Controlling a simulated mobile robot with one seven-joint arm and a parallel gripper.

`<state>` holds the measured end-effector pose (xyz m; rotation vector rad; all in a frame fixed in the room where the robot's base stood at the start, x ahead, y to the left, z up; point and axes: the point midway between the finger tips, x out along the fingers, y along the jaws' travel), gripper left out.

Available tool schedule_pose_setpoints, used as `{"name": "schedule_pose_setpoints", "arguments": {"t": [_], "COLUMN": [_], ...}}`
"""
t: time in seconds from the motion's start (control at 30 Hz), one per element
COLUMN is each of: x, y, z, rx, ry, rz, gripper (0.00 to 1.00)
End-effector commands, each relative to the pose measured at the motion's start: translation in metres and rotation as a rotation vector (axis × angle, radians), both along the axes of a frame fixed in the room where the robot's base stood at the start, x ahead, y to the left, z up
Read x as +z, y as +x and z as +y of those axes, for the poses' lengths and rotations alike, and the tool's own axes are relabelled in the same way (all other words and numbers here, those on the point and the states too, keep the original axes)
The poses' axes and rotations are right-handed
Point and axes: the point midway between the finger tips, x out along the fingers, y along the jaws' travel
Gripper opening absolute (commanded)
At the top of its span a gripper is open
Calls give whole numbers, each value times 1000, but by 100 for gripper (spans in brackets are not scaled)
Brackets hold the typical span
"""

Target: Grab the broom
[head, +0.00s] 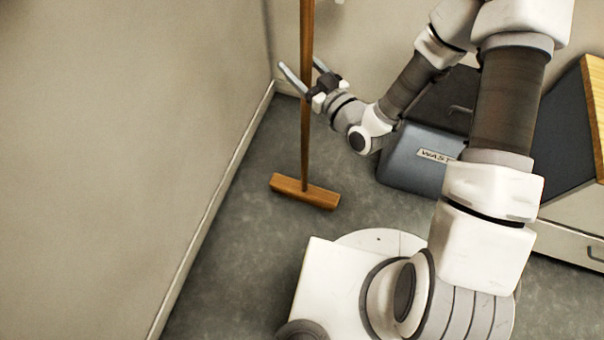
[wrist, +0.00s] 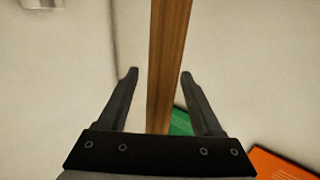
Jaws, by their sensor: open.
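The broom (head: 307,130) has a long brown wooden handle and a wide wooden head on the floor. It stands upright near the wall corner. My gripper (head: 302,68) is open at the handle, well above the broom head. In the wrist view the handle (wrist: 167,60) runs up between the two fingers of my gripper (wrist: 160,75), with a gap on both sides. The fingers do not appear to touch it. The top of the handle is out of view.
A blue-grey waste bin (head: 415,160) with a dark top stands right of the broom. A cabinet with a wooden top (head: 595,100) is at the right edge. Walls meet behind the broom. Grey floor (head: 240,240) is clear around the broom head.

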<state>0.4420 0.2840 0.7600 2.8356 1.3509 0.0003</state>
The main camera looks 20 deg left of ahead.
Motion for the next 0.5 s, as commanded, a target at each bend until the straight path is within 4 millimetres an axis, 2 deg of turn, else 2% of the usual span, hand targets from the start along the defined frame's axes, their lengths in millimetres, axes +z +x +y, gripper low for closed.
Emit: {"name": "schedule_pose_setpoints", "arguments": {"t": [0.37, 0.4, 0.5], "x": [0, 0, 0], "y": [-2, -2, -2], "z": [-1, -1, -1], "rx": [0, 0, 0], "ry": [0, 0, 0], "rz": [0, 0, 0], "gripper": [67, 65, 47]}}
